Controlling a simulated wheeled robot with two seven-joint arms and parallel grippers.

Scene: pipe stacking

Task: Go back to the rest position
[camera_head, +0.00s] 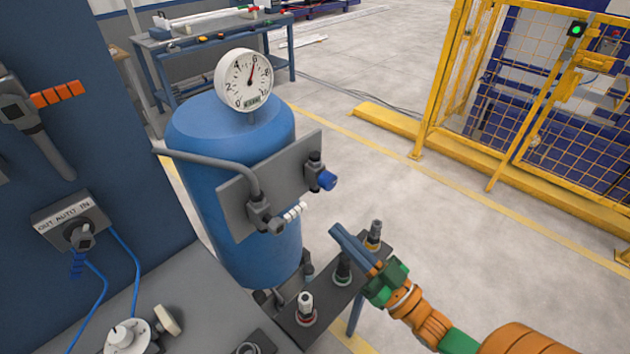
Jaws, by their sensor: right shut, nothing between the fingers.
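My right gripper (343,238) is in the lower middle of the head view, at the end of my orange and green right arm, which comes in from the lower right. Its blue-grey fingers are shut, with nothing between them, and point up and to the left. In the picture it overlaps a dark rack (325,312) with several upright fittings. One fitting (375,232) shows just right of the fingers. I cannot tell whether the gripper touches the rack. My left gripper is not in view.
A blue tank (215,135) with a round gauge (243,80) and a grey valve plate (275,188) stands left of the gripper. A control panel with a switch (80,235) is at the left. Yellow fencing (530,90) is at the right. Open floor (440,220) lies between.

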